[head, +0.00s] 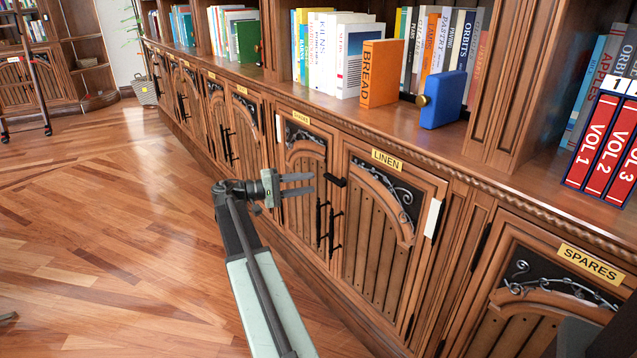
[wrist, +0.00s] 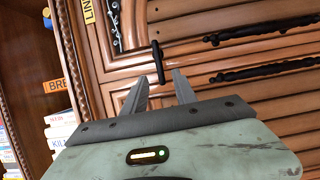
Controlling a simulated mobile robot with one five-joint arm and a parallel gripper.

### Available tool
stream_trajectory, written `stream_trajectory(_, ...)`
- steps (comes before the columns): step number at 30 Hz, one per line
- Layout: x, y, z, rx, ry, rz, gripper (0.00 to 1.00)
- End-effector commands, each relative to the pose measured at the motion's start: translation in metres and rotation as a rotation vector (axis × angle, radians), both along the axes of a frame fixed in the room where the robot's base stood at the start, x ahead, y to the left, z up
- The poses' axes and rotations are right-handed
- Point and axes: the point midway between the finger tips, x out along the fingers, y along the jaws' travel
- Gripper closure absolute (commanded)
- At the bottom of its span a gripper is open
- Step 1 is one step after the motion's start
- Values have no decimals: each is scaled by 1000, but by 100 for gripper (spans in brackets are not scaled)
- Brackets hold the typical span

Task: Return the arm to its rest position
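My gripper (head: 311,183) is stretched out in front of the cabinet doors, at the end of my arm (head: 258,275). Its two grey fingers are apart, with nothing held between them. In the wrist view the gripper (wrist: 159,76) points at a short black handle (wrist: 156,56), which shows between and just beyond the fingertips. In the head view this handle (head: 336,181) is just right of the fingertips, on the LINEN door (head: 380,245). I see a small gap there, but the exact depth is unclear.
Long black door handles (head: 335,232) stick out below my gripper. A SPARES door (head: 540,300) is at right. Open wooden floor (head: 110,220) lies to the left.

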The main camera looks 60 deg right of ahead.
Motion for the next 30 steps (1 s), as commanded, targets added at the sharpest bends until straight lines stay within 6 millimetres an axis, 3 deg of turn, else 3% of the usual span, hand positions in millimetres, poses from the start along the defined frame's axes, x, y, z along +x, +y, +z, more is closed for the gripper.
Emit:
stream_trajectory(17,5,6,0,0,0,0,66)
stream_trajectory(20,20,19,7,0,0,29,66)
stream_trajectory(23,54,56,21,-1,0,102,66)
stream_trajectory(25,75,99,24,38,-18,175,66)
stream_trajectory(30,101,210,-27,335,-134,359,66)
